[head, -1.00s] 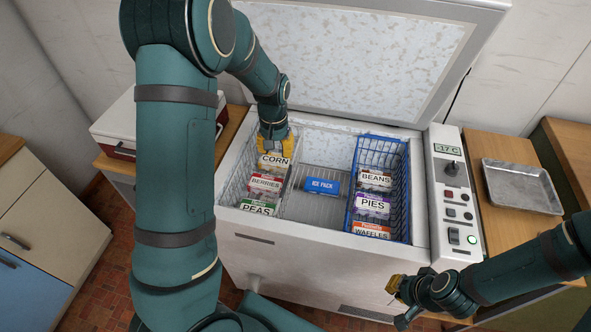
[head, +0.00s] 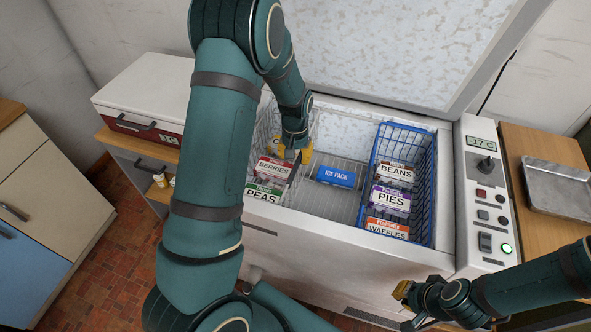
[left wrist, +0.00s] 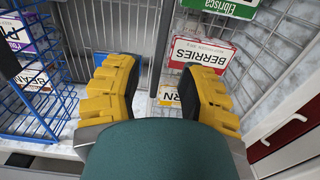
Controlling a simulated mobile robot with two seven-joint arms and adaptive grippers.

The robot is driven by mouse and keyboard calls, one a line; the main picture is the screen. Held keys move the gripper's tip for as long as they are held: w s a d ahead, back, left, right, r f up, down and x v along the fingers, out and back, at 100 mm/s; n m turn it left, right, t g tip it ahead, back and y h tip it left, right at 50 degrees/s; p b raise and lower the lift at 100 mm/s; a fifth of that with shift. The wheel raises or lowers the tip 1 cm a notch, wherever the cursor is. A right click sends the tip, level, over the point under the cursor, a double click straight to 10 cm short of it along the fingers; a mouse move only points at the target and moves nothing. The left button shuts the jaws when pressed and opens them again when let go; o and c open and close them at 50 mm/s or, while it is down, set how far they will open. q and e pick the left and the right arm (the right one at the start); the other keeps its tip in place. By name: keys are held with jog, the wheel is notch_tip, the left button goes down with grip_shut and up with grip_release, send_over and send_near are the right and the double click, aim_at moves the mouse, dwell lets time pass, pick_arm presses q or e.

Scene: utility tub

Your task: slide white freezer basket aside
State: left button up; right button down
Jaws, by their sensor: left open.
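The white freezer basket (head: 263,135) is a wire basket at the left of the open chest freezer, partly hidden behind my left arm. It holds a berries box (head: 272,170), a peas box (head: 263,194) and a corn box, whose label shows in the left wrist view (left wrist: 168,96). My left gripper (head: 290,153) is open at the basket's right side. In the left wrist view its yellow fingers (left wrist: 160,88) are apart, with the basket's side wall (left wrist: 158,55) running between them; contact cannot be told. My right gripper (head: 404,292) is outside the freezer, low in front.
A blue ice pack (head: 336,176) lies on the wire floor right of the white basket. A blue wire basket (head: 432,190) with beans, pies and waffles boxes stands at the right. The control panel (head: 487,200) borders the freezer. The raised lid (head: 400,50) stands behind.

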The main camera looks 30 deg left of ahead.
aim_at(295, 165)
pick_arm(q)
notch_tip(295, 165, down, 6)
jog(key=shift+r+b, duration=0.1)
jog(key=shift+b, duration=0.45)
grip_shut()
